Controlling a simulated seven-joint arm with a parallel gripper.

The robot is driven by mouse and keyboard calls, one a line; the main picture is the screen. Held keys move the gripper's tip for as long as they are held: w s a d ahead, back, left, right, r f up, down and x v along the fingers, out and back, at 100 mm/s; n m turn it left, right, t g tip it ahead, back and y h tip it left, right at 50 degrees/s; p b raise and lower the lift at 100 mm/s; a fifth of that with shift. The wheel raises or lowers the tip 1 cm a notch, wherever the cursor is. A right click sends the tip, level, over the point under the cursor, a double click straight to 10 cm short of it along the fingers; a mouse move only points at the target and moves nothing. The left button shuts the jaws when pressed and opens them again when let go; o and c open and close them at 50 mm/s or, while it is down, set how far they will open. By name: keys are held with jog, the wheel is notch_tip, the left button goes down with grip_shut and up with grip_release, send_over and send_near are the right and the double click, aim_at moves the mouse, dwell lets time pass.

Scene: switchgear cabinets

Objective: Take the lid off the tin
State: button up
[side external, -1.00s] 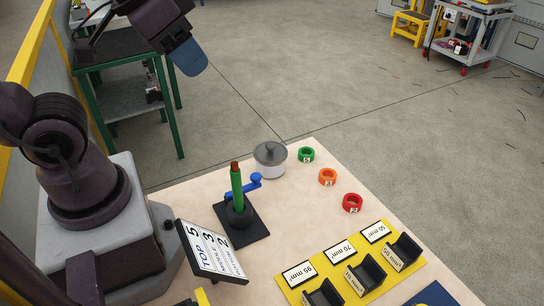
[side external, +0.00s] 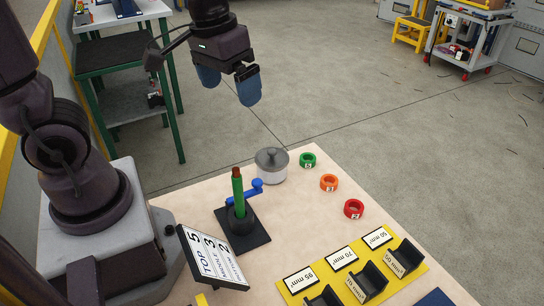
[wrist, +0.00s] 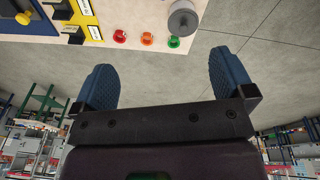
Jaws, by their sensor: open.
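The tin (side external: 272,173) is a pale round pot near the back corner of the table. Its grey lid (side external: 271,158), with a small dark knob on top, sits on it. In the wrist view the lid (wrist: 183,20) shows near the top edge, beyond my fingertips. My gripper (side external: 229,88) has two blue fingers spread apart with nothing between them. It hangs well above the table, up and to the left of the tin in the side view. The open fingers also show in the wrist view (wrist: 164,80).
A black stand with a green post (side external: 238,192) and blue crank (side external: 257,184) stands just left of the tin. Green (side external: 308,160), orange (side external: 329,182) and red (side external: 354,209) rings lie to its right. A tilted sign (side external: 211,256) and yellow-based holders (side external: 350,268) are nearer the front.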

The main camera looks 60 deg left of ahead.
jog(key=w+a+f+n+g, duration=0.2)
jog(key=w+a+f+n, duration=0.2)
jog(key=w+f+n, duration=0.45)
jog(key=n, duration=0.8)
send_over(273, 151)
notch_tip(273, 151, down, 2)
jog(key=shift+n, duration=0.25)
notch_tip(273, 151, down, 13)
jog(key=shift+d+f, duration=0.1)
jog(key=c, duration=0.6)
